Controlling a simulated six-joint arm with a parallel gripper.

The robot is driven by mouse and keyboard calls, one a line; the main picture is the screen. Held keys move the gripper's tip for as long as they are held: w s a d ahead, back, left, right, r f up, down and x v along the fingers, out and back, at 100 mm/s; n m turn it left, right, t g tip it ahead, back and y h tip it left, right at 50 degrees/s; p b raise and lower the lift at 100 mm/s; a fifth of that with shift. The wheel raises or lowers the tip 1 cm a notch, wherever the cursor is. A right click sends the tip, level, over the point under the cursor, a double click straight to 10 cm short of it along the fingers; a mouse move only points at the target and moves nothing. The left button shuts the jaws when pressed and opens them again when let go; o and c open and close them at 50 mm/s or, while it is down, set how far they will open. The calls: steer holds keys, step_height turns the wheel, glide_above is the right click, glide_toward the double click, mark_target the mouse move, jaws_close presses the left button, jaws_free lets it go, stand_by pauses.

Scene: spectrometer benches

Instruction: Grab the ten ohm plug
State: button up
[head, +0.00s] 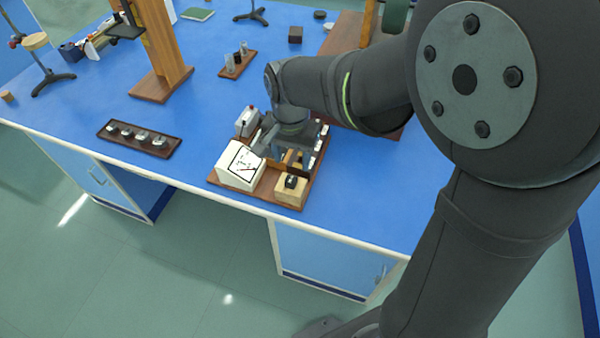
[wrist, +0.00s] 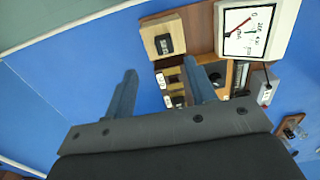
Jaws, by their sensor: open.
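No readable marking picks out the ten ohm plug. In the head view, a dark tray (head: 162,149) at the left holds several small pale-topped pieces (head: 142,134) that look like plugs. In the wrist view, small pieces with white tags (wrist: 160,80) sit on the wooden board, between and beyond my fingers; their print is too small to read.
A wooden stand (head: 165,60) rises behind. Blue bench top (head: 200,150) is clear between tray and board.

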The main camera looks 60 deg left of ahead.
mark_target(290, 181)
steer(key=f, duration=0.8)
steer(key=shift+s+a+f, duration=0.15)
steer(key=shift+s+f, duration=0.05)
steer(key=shift+s, duration=0.05)
steer(key=c, duration=1.1)
